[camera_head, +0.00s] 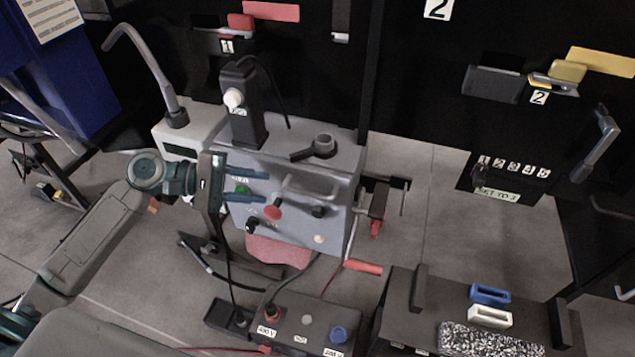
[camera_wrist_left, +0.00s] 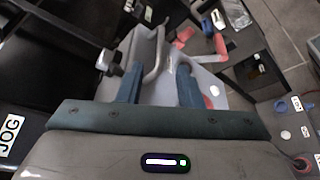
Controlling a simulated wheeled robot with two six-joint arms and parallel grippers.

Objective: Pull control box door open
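The grey control box (camera_head: 338,152) stands in the middle of the head view. Its front door (camera_head: 290,229) carries knobs, buttons and a grey bar handle (camera_head: 313,189). The door looks closed. My left gripper (camera_head: 266,186) comes in from the left with its two blue-grey fingers apart, just left of the handle and in front of the panel. In the left wrist view, the open fingers (camera_wrist_left: 158,88) point toward the box, and the handle (camera_wrist_left: 154,72) shows ahead between them. I see nothing held. My right gripper is in neither view.
A dark joystick-like post (camera_head: 245,105) and a lever (camera_head: 315,150) stand on top of the box. A red-handled crank (camera_head: 375,228) is at its right side. Below are a low dark button box (camera_head: 285,318) and a dark bench (camera_head: 405,310). Open floor shows to the right.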

